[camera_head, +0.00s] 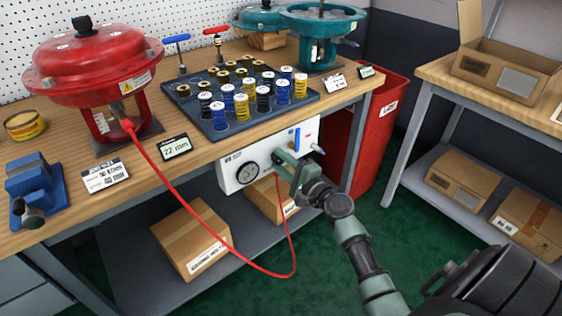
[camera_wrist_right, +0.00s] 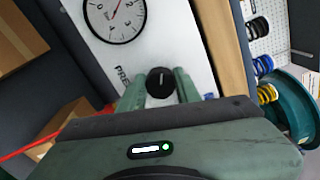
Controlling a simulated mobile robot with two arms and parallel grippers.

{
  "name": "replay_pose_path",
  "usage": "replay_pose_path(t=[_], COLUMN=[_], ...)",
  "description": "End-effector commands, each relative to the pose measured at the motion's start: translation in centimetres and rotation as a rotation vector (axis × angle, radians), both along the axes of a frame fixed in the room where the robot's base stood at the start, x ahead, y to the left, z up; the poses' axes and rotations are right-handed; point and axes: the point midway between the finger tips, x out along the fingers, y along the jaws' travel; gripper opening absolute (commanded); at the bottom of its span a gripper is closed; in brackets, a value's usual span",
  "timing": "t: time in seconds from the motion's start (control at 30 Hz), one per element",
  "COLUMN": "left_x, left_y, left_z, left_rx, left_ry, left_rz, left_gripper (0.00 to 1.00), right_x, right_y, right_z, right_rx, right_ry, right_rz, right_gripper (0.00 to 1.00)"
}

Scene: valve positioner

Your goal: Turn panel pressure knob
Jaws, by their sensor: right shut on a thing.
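The white pressure panel (camera_head: 234,180) hangs under the front edge of the workbench, with a round gauge (camera_head: 248,172) on its left part. My right gripper (camera_head: 287,160) is at the panel front, right of the gauge, and hides the knob in the head view. In the right wrist view, the black knob (camera_wrist_right: 160,83) sits between the two green fingers, and my right gripper (camera_wrist_right: 160,90) is shut on it. The gauge (camera_wrist_right: 115,16) shows there with a red needle, above and left of the knob. My left gripper is not in view.
A red hose (camera_head: 200,221) runs from the red actuator (camera_head: 90,68) down below the panel. A blue lever (camera_head: 297,139) and a small fitting (camera_head: 317,148) are on the panel's right part. A red bin (camera_head: 378,140) stands to the right.

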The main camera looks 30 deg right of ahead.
Motion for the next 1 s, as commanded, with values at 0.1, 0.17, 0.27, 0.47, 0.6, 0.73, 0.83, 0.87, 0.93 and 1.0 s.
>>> replay_pose_path(t=[0.1,0.17,0.27,0.47,0.6,0.73,0.83,0.87,0.93,1.0], left_x=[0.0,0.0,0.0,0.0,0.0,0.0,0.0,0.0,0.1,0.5], left_y=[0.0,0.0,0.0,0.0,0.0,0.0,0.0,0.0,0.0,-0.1], left_z=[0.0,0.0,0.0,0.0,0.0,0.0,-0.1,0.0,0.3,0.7], left_rx=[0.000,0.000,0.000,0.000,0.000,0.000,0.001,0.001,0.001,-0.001], left_ry=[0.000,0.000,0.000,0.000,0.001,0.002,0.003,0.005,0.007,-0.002], left_rz=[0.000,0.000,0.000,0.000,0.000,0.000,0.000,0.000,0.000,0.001], left_gripper=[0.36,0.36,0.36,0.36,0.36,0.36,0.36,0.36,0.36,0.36], right_x=[0.0,0.0,0.0,0.0,-0.3,-1.9,-3.7,-4.2,-5.4,-6.4], right_y=[-0.1,0.0,-0.1,0.0,0.0,-0.2,-0.3,-0.4,-0.4,-0.5], right_z=[-0.1,-0.1,-0.1,-0.1,-0.1,-0.2,-0.3,-0.3,-0.2,-0.3], right_rx=[0.000,-0.001,-0.001,-0.002,-0.002,-0.002,-0.003,-0.003,-0.002,-0.002], right_ry=[0.002,0.002,0.001,0.001,0.001,0.002,0.004,0.003,0.003,0.003], right_rz=[-0.001,-0.001,-0.002,-0.001,-0.001,-0.001,-0.002,-0.002,-0.002,-0.001], right_gripper=[0.00,0.00,0.54,0.54,0.54,0.54,0.54,0.54,0.54,0.54])
